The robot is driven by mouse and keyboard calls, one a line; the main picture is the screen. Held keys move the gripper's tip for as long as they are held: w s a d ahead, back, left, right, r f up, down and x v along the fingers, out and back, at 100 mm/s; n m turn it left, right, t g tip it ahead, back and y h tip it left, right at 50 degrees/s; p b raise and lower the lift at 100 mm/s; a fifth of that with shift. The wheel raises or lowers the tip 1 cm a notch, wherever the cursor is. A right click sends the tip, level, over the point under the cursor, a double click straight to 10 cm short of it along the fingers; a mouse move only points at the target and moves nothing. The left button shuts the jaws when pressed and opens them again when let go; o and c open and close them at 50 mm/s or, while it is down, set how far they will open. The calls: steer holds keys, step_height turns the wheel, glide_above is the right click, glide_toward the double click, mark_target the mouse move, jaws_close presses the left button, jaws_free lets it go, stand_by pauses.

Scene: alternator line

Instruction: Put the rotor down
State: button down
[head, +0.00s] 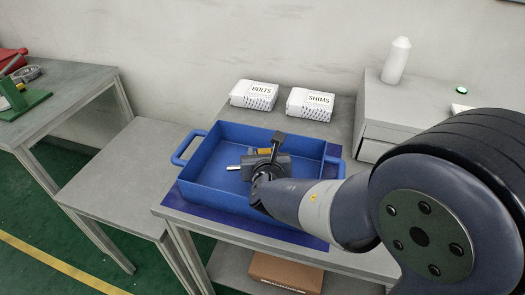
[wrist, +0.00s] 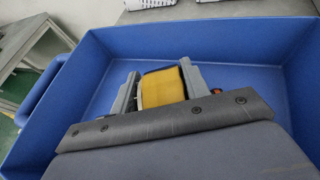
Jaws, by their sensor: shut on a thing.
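The rotor shows as a yellow-orange band (wrist: 162,87) between my two fingers in the wrist view. In the head view its silver shaft end (head: 232,168) sticks out to the left of my gripper (head: 264,154). My gripper is shut on the rotor, with the fingers on either side of the band. It is within the outline of a blue tote (head: 222,199) with two side handles; the tote also fills much of the wrist view (wrist: 60,110). My wrist hides part of the rotor, and I cannot tell whether the rotor touches the tote floor.
The tote stands on a dark blue mat (head: 187,207) on a grey table. Behind it are white boxes labelled BOLTS (head: 254,95) and SHIMS (head: 310,104). A white bottle (head: 396,61) stands on a cabinet at right. The lower bench (head: 125,175) at left is bare.

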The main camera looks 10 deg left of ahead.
steer(key=shift+w+r, duration=0.1)
steer(key=c, duration=0.8)
jaws_free()
steer(key=shift+o, duration=0.2)
steer(key=shift+s, duration=0.25)
steer(key=p+v, duration=0.2)
steer(key=v, duration=1)
steer(key=shift+w, duration=0.1)
